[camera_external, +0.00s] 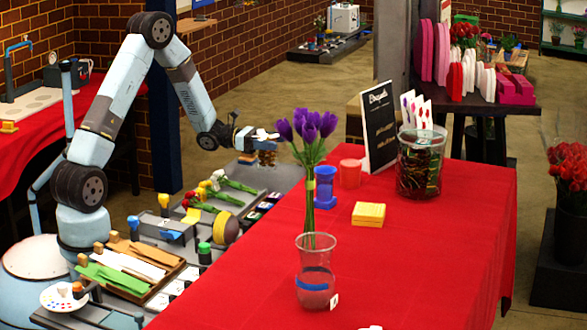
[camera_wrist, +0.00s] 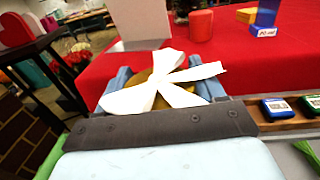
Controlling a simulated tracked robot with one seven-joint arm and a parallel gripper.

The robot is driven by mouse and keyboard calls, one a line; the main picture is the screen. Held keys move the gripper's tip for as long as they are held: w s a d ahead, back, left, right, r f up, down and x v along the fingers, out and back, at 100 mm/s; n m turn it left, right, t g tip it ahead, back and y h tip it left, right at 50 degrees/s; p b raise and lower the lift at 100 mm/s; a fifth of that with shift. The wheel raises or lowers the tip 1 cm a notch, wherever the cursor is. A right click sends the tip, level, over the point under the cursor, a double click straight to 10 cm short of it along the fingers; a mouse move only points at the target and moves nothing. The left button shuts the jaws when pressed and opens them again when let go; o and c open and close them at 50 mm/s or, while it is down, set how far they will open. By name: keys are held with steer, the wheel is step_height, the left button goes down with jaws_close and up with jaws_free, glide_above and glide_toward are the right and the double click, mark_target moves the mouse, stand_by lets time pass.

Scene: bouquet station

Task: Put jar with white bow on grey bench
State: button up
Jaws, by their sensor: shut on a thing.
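The jar with white bow (camera_external: 267,157) is at the far end of my arm in the external view, small and brownish. In the wrist view its white bow (camera_wrist: 165,84) spreads over a yellowish top and hides most of the jar. My gripper (camera_external: 256,138) is shut on the jar, with a blue finger (camera_wrist: 120,84) on each side of it. The grey bench (camera_external: 283,176) runs along the left side of the red table. The jar appears over or just beyond its far end; I cannot tell whether it touches anything.
The red-covered table (camera_external: 420,240) holds a glass vase of purple tulips (camera_external: 315,270), a red cup (camera_external: 350,172), yellow pads (camera_external: 369,214) and a black sign (camera_external: 379,125). Flowers (camera_external: 215,190) and tools crowd the bench. Its far end looks mostly bare.

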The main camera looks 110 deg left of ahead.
steer(key=shift+w+a+f, duration=0.3)
steer(key=shift+f, duration=0.7)
steer(key=shift+w+a+f, duration=0.3)
steer(key=shift+a+f, duration=0.05)
steer(key=shift+f, duration=0.7)
steer(key=shift+w+a+f, duration=0.3)
steer(key=shift+f, duration=0.7)
steer(key=shift+f, duration=0.1)
steer(key=o, duration=1.7)
steer(key=shift+c, duration=0.2)
steer(key=s, duration=0.8)
steer(key=s+d, duration=0.1)
steer(key=s, duration=0.3)
